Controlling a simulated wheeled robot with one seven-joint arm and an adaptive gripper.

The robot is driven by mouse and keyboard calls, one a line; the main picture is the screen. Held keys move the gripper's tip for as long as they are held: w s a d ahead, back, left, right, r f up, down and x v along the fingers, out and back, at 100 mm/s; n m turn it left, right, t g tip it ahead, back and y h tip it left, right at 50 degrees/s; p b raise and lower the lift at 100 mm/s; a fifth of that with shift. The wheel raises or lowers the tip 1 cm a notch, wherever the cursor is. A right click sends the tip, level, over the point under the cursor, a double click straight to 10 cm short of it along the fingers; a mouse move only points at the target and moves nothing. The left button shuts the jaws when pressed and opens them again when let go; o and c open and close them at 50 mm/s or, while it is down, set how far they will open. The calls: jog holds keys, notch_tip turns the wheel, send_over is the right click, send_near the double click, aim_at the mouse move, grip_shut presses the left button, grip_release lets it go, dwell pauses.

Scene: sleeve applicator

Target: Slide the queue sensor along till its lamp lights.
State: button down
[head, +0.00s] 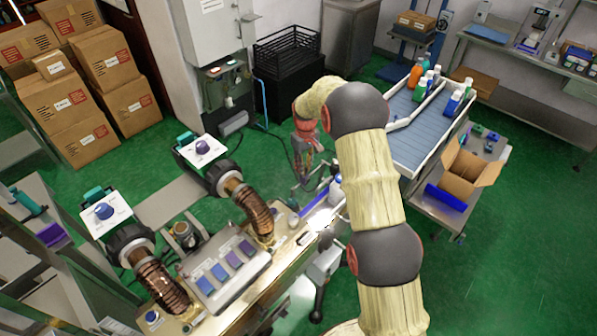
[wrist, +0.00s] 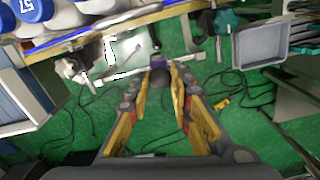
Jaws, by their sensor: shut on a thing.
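My gripper (wrist: 168,80) reaches forward in the wrist view, its two yellow-sided fingers closed in near a small dark rounded part (wrist: 158,66), which I take to be the queue sensor. The fingertips are shut on it, and the fingers hide much of it. In the head view my gripper (head: 305,175) points down at the far end of the machine bench, left of my arm. The sensor cannot be made out there. I see no lit lamp that I can tie to the sensor.
White bottles with blue labels (wrist: 30,27) stand in a row at the upper left of the wrist view. The bench carries a panel (head: 228,268) with coloured buttons and copper-coloured hoses (head: 255,215). A grey bin (wrist: 260,45) and loose cables (wrist: 85,115) lie beyond. Green floor is open around.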

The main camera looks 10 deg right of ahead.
jog(key=w+d, duration=0.2)
jog(key=d, duration=0.1)
jog(key=w+d, duration=0.1)
jog(key=shift+d, duration=0.3)
jog(key=c, duration=1.6)
grip_release()
jog(key=shift+r, duration=0.1)
notch_tip(320, 180, up, 12)
jog(key=shift+f, duration=0.1)
jog(key=shift+w, duration=0.1)
